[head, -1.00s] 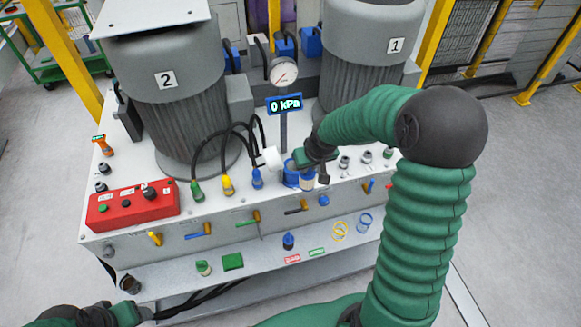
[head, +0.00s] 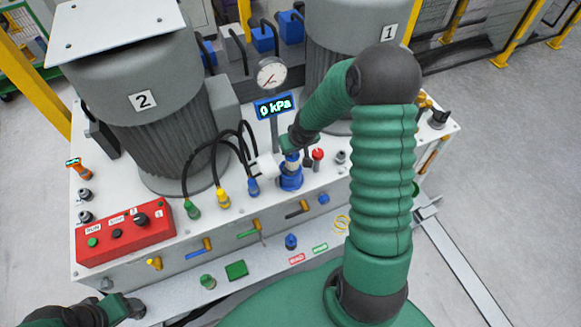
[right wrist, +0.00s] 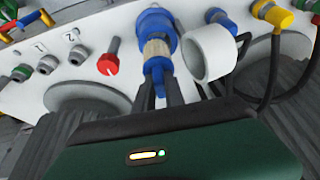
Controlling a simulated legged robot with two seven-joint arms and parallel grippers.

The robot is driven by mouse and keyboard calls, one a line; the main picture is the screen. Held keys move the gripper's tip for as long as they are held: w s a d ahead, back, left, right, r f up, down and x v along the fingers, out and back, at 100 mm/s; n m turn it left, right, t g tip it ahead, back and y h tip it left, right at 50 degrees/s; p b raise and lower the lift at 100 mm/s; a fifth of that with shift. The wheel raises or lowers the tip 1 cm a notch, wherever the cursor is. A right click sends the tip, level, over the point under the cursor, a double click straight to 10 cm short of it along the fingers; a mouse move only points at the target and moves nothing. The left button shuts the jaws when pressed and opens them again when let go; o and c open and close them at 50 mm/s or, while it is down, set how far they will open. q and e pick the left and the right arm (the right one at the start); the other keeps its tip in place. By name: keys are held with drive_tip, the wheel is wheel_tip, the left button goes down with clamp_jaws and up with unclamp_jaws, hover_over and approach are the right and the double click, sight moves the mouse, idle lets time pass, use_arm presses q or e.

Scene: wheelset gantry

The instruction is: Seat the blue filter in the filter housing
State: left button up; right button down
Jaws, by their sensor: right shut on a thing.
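The blue filter (right wrist: 157,50), with a beige band around its body, is between the dark fingers of my right gripper (right wrist: 160,90) in the right wrist view. In the head view my right gripper (head: 291,153) is shut on it, directly above the blue filter housing (head: 291,178) on the white bench top. The filter looks upright and in line with the housing; its lower end meets or enters the housing, but I cannot tell how deep. The housing also shows in the right wrist view (right wrist: 152,22). My left gripper (head: 132,309) is at the lower left, its fingers unclear.
A white cylinder (head: 265,167) stands close left of the housing, with black hoses behind it. A red knob (head: 318,154) is close right. A gauge (head: 271,74) and a 0 kPa display (head: 275,106) stand behind. The front shelf holds a green block (head: 237,270).

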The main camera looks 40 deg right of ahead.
sight(291, 166)
wheel_tip(291, 166, down, 4)
drive_tip(key=shift+s+a+f+b, duration=0.45)
drive_tip(key=shift+s+a+f, duration=0.2)
drive_tip(key=shift+a+f, duration=0.3)
use_arm(q)
drive_tip(key=s+a+f, duration=0.1)
drive_tip(key=s+a, duration=0.3)
use_arm(e)
drive_tip(key=shift+s+a+f, duration=0.5)
drive_tip(key=shift+s+f, duration=0.1)
drive_tip(key=c, duration=1.4)
unclamp_jaws()
drive_tip(key=shift+w+d+f, duration=1)
drive_tip(key=shift+w+f, duration=0.05)
drive_tip(key=shift+w, duration=0.1)
drive_tip(key=shift+d+r, duration=0.15)
drive_tip(key=shift+d, duration=0.1)
drive_tip(key=shift+w, duration=0.35)
use_arm(q)
drive_tip(key=w+d, duration=0.2)
drive_tip(key=w, duration=0.1)
drive_tip(key=w+d, duration=0.1)
drive_tip(key=shift+w+d+f, duration=0.2)
drive_tip(key=shift+d+f, duration=0.05)
drive_tip(key=shift+f, duration=0.1)
use_arm(e)
drive_tip(key=shift+w+a+r, duration=0.1)
drive_tip(key=shift+w+a, duration=0.05)
